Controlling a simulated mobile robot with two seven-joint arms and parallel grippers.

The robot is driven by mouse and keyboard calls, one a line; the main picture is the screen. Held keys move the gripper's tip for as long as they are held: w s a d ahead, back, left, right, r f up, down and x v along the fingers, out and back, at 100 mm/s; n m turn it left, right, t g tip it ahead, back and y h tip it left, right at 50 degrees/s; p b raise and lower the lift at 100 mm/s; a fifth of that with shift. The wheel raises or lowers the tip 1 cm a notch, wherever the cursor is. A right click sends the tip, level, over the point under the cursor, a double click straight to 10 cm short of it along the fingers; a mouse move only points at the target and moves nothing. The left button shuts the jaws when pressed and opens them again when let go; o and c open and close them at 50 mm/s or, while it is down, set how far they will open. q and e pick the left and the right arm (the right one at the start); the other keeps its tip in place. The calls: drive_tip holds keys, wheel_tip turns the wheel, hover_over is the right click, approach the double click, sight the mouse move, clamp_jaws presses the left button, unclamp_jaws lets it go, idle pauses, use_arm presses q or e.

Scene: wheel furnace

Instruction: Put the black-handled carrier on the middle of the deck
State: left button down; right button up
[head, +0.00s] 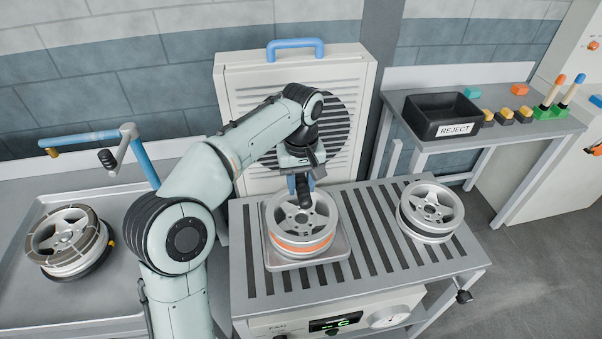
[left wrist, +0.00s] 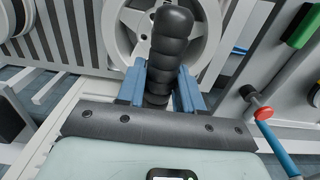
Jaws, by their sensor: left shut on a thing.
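The black-handled carrier shows in the head view as a pale metal tray (head: 338,246) with a silver wheel (head: 302,222) on it that has an orange band. Its black handle (head: 305,193) stands in front of the far part of the wheel. My left gripper (head: 300,182) is shut on this handle. In the left wrist view the ribbed black handle (left wrist: 172,48) sits between the blue fingers. The tray is over the left-middle part of the slatted deck (head: 376,262); I cannot tell whether it touches. My right gripper is not in view.
A second wheel (head: 432,210) with a dark band stands at the deck's right. A grey vented cabinet (head: 236,120) rises behind the deck. A caged wheel (head: 68,238) sits on the left table. A black reject bin (head: 440,112) stands on the back-right bench. Slats between the wheels are bare.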

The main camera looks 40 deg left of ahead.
use_arm(q)
drive_tip(key=shift+f+b, duration=0.5)
drive_tip(key=shift+f, duration=1.65)
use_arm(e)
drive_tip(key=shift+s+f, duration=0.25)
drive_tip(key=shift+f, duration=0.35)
use_arm(q)
drive_tip(key=shift+w, duration=0.1)
drive_tip(key=c, duration=0.7)
unclamp_jaws()
drive_tip(key=shift+f, duration=0.15)
drive_tip(key=shift+c, duration=0.2)
wheel_tip(320, 180, up, 12)
drive_tip(key=p, duration=0.3)
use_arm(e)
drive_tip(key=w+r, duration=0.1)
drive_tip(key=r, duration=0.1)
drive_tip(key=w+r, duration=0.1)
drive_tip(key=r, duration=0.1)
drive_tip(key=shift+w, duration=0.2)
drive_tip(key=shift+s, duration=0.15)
